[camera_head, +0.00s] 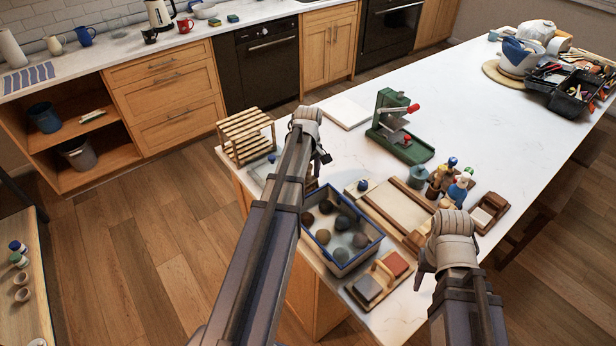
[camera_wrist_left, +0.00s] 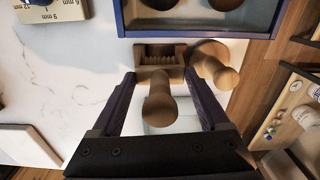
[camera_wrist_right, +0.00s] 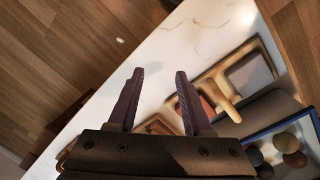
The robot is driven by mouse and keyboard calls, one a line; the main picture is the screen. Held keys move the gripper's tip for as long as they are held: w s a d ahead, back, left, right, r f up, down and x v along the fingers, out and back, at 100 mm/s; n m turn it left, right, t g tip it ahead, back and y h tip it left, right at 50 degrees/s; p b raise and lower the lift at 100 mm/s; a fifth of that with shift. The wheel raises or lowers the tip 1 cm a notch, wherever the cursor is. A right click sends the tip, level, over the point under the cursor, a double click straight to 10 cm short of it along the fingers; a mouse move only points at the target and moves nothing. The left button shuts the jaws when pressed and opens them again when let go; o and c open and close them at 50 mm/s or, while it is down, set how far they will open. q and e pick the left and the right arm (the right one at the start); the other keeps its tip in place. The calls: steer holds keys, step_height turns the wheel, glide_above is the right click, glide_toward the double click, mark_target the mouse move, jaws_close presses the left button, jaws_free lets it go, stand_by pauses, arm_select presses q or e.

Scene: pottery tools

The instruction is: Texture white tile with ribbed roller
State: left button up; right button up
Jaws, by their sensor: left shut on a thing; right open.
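The ribbed roller (camera_wrist_left: 160,56) sits between the fingertips of my left gripper (camera_wrist_left: 159,76), which is shut on its wooden frame. Its rounded handle points toward the left wrist camera. In the head view my left gripper (camera_head: 318,155) is over the counter's near left part, and the arm mostly hides the roller. A white square slab (camera_head: 345,111) lies flat farther back; I cannot tell whether it is the white tile. Its edge also shows in the left wrist view (camera_wrist_left: 25,146). My right gripper (camera_head: 428,277) is open and empty above the counter's front; it also shows in the right wrist view (camera_wrist_right: 158,75).
A second wooden tool (camera_wrist_left: 215,66) lies close beside the roller. A blue-rimmed bin (camera_head: 342,270) of clay balls, a wooden holder (camera_head: 382,278) and a beige board (camera_head: 398,205) crowd the front. A green press (camera_head: 400,140) and a slatted rack (camera_head: 245,137) stand behind.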

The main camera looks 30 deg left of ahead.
arm_select(q)
steer(key=shift+f, duration=0.45)
arm_select(e)
steer(key=shift+f, duration=0.4)
arm_select(q)
steer(key=o, duration=1.4)
steer(key=shift+r, duration=0.1)
arm_select(e)
steer(key=shift+r, duration=0.1)
arm_select(q)
step_height(320, 180, up, 8)
steer(key=p, duration=0.7)
steer(key=shift+p, duration=0.3)
arm_select(e)
step_height(320, 180, up, 8)
steer(key=shift+f, duration=0.2)
arm_select(q)
steer(key=shift+f, duration=0.2)
